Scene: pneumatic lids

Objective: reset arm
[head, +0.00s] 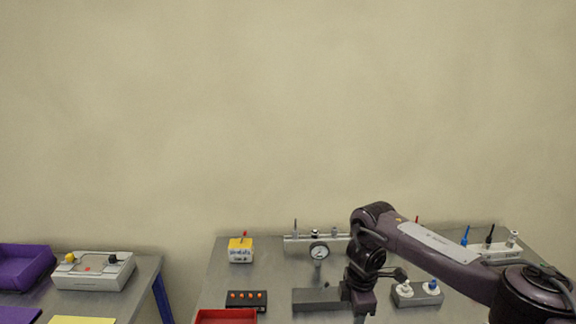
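My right arm comes in from the right edge and bends over the grey metal table (262,275). Its wrist points straight down, and my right gripper (361,304) is at the bottom edge of the head view, beside a dark grey block (312,299). The fingertips are small and partly cut off, so I cannot see whether they are apart or whether they hold anything. My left gripper and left arm are not in view.
A round gauge (319,251) and a fitting with white and blue caps (418,293) stand near the wrist. A yellow-and-white box (240,250), an orange-button block (246,299) and a red tray (226,316) are left. A knobbed white box (94,271) and purple bin (24,267) occupy another table.

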